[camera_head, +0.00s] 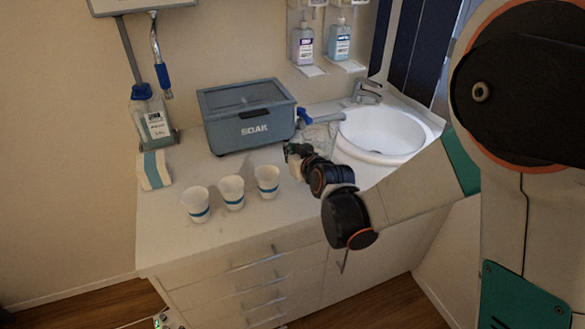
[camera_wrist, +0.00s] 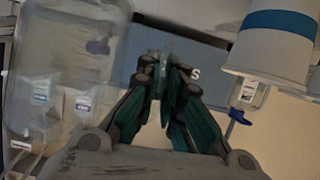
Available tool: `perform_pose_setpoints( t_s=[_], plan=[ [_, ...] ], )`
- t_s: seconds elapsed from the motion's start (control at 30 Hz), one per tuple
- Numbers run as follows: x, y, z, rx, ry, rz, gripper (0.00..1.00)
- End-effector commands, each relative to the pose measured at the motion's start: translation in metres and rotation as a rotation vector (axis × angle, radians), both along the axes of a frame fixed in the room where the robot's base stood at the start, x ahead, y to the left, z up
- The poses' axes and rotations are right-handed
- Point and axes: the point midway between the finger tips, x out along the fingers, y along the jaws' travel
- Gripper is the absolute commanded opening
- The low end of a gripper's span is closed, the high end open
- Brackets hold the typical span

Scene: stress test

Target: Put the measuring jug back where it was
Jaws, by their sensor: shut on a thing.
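The measuring jug (camera_head: 319,133) is clear and faint in the head view, between the grey SOAK box and the sink. In the wrist view it fills the upper left (camera_wrist: 75,50), with bottle labels showing through it. My gripper (camera_head: 293,152) is just left of and in front of the jug. In the wrist view its green and black fingers (camera_wrist: 163,72) are drawn together at the jug's side, shut on it. The gripped part is mostly hidden. I cannot tell whether the jug's base touches the counter.
The SOAK box (camera_head: 249,115) with a blue tap stands behind my gripper. Paper cups (camera_head: 232,192) stand in a row at the front left; one looms close in the wrist view (camera_wrist: 274,45). The sink (camera_head: 382,132) is right. Front counter (camera_head: 185,240) is clear.

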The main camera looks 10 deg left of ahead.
Motion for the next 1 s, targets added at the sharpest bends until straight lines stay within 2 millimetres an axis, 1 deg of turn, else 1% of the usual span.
perform_pose_setpoints(
  t_s=[0.13, 0.3, 0.37, 0.77, 0.8, 0.87, 1.0],
  plan=[
    [0.0, 0.0, -0.011, 0.0, 0.0, 0.0, 0.0],
    [0.0, 0.0, -0.036, 0.0, 0.0, 0.0, 0.0],
    [0.0, 0.0, -0.042, 0.0, 0.0, 0.0, 0.0],
    [0.0, 0.0, -0.045, 0.0, 0.0, 0.0, 0.0],
    [0.0, 0.0, -0.045, 0.0, 0.0, 0.0, 0.16],
    [0.0, 0.0, -0.045, 0.0, 0.0, 0.0, 0.28],
    [0.0, 0.0, -0.045, 0.0, 0.0, 0.0, 0.28]
  ],
)
